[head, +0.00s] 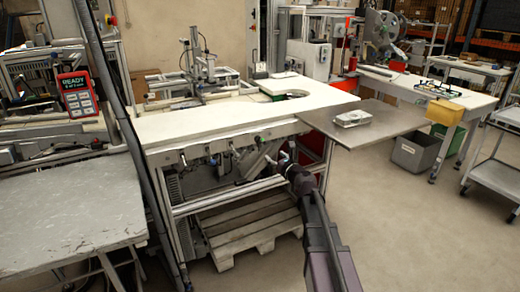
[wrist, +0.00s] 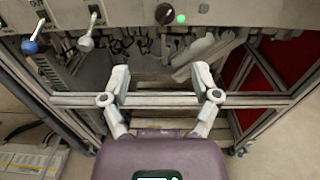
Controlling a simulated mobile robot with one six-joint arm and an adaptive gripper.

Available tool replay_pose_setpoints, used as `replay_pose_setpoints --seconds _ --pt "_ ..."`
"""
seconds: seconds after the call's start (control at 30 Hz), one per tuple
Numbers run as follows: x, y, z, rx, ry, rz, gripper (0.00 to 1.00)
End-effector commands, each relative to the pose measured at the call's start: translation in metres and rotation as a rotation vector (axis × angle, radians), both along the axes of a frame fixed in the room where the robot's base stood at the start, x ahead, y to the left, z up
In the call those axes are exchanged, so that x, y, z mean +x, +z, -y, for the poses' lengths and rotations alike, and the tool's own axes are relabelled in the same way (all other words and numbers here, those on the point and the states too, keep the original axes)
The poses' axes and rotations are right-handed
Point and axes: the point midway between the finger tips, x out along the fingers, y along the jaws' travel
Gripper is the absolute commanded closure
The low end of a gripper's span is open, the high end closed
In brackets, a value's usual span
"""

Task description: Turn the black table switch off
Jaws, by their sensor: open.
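The black table switch (wrist: 165,14) is a round dark knob on the grey front panel, at the top of the wrist view. A green light (wrist: 180,19) glows beside it on the right. In the head view the switch (head: 258,139) is a small dark spot under the white table's front edge. My gripper (wrist: 160,78) is open and empty, its two fingers spread wide. In the wrist view it is below the switch and apart from it. In the head view my gripper (head: 283,157) is in front of the table, to the right of and lower than the switch.
A blue-tipped lever (wrist: 30,46) and a white-tipped lever (wrist: 86,43) stick out of the panel to the left of the switch. Hoses and a metal frame lie below the panel. A grey side plate (head: 365,130) juts out right of the white table (head: 200,121).

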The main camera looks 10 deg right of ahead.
Motion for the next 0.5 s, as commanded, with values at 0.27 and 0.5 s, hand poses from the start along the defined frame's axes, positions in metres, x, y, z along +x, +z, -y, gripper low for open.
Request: replay_pose_setpoints --seconds 0.27,0.5 --pt "0.0031 -0.0002 0.006 0.054 -0.021 -0.004 0.21" --pt "0.0041 -0.0003 0.0055 0.052 -0.02 -0.005 0.21"
